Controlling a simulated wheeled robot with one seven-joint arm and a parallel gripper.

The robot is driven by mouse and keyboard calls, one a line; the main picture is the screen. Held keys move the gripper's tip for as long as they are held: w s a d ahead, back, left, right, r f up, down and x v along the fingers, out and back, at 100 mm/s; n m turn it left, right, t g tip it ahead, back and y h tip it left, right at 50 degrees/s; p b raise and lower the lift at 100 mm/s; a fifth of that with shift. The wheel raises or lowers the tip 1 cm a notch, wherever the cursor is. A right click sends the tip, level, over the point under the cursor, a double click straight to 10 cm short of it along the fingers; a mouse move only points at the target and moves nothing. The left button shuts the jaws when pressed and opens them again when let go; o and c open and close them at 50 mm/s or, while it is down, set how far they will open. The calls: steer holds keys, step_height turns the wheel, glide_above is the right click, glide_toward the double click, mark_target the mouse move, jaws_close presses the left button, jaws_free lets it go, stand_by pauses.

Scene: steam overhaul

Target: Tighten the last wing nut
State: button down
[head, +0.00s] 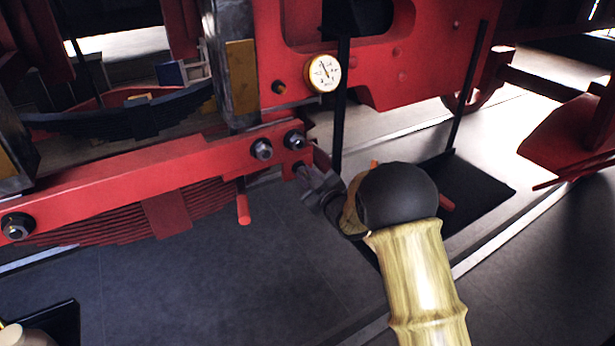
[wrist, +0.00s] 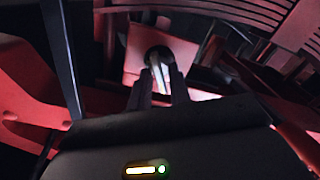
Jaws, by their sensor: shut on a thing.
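In the wrist view, the two dark fingers of my gripper (wrist: 160,82) are closed around a small round metal piece with a bright strip, which appears to be the wing nut (wrist: 157,58). A red plate stands behind it. In the head view, my gripper (head: 306,176) reaches up and left to the underside of the red bar's right end. The wing nut is hidden or too small to make out there. Two dark nuts, one on the left (head: 262,149) and one on the right (head: 294,140), sit on the bar's face just above my gripper.
The red bar (head: 190,165) runs left above a red leaf spring (head: 130,215). A red peg (head: 243,205) hangs below it. A round gauge (head: 323,73) is on the red frame above. Dark upright rods (head: 341,110) stand close by. Open grey floor (head: 270,260) lies below.

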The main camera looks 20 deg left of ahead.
steer(key=shift+f+m+b, duration=0.1)
steer(key=shift+m+b, duration=0.3)
steer(key=m+b, duration=0.3)
steer(key=m, duration=0.1)
steer(key=shift+w+d, duration=0.1)
steer(key=m+b, duration=0.1)
steer(key=m, duration=0.8)
steer(key=m+b, duration=0.2)
steer(key=m, duration=0.6)
steer(key=shift+w+d+f+m, duration=0.1)
steer(key=shift+d+m, duration=0.05)
steer(key=shift+m, duration=0.25)
stand_by(0.8)
steer(key=c, duration=1.6)
jaws_free()
steer(key=shift+o, duration=0.2)
